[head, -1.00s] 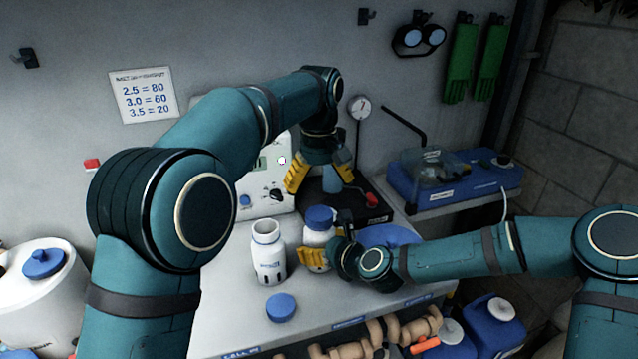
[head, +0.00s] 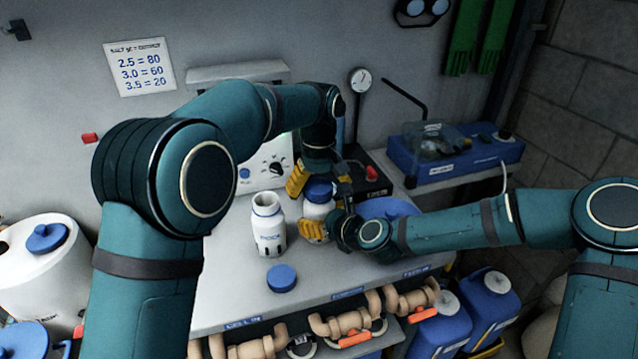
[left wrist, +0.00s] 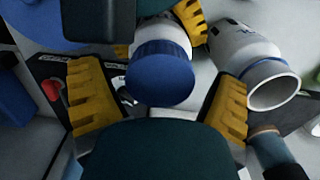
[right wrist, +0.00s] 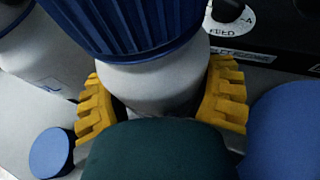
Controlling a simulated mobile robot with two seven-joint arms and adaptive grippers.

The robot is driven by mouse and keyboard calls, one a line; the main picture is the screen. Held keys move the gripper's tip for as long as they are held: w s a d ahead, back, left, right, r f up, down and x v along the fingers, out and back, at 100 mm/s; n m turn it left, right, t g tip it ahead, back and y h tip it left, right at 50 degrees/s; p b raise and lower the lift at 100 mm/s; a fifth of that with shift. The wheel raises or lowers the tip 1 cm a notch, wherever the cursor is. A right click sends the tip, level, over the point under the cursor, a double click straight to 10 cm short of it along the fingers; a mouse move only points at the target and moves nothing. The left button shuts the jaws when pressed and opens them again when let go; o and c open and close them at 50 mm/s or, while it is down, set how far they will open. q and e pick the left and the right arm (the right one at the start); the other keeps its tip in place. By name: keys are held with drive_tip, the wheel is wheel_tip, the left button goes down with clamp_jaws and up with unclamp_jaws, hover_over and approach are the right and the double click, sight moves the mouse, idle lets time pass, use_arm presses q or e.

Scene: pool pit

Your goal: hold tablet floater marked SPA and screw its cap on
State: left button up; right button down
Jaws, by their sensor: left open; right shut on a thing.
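A white bottle-shaped floater (head: 317,208) with a blue cap (head: 318,190) on its top stands on the grey bench. My right gripper (head: 316,228) is shut around its white body, seen close in the right wrist view (right wrist: 150,90). My left gripper (head: 318,178) is open above it; in the left wrist view the blue cap (left wrist: 161,75) lies between the spread yellow fingers, apart from them. A second white floater (head: 268,232), open-topped with dark slots, stands to the left. A loose blue cap (head: 282,278) lies in front of it. I cannot read SPA on either floater.
A white tester box with a dial (head: 265,165) stands behind. A blue round thing (head: 390,208) is right of my right gripper. A blue case (head: 455,160) sits at the back right. Pipes with orange handles (head: 355,340) run below the bench edge. The bench's front left is clear.

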use_arm(q)
drive_tip(key=c, duration=1.2)
drive_tip(key=shift+m, duration=1.7)
drive_tip(key=shift+c, duration=0.3)
drive_tip(key=o, duration=1.3)
drive_tip(key=shift+r, duration=0.1)
drive_tip(key=shift+r, duration=2.2)
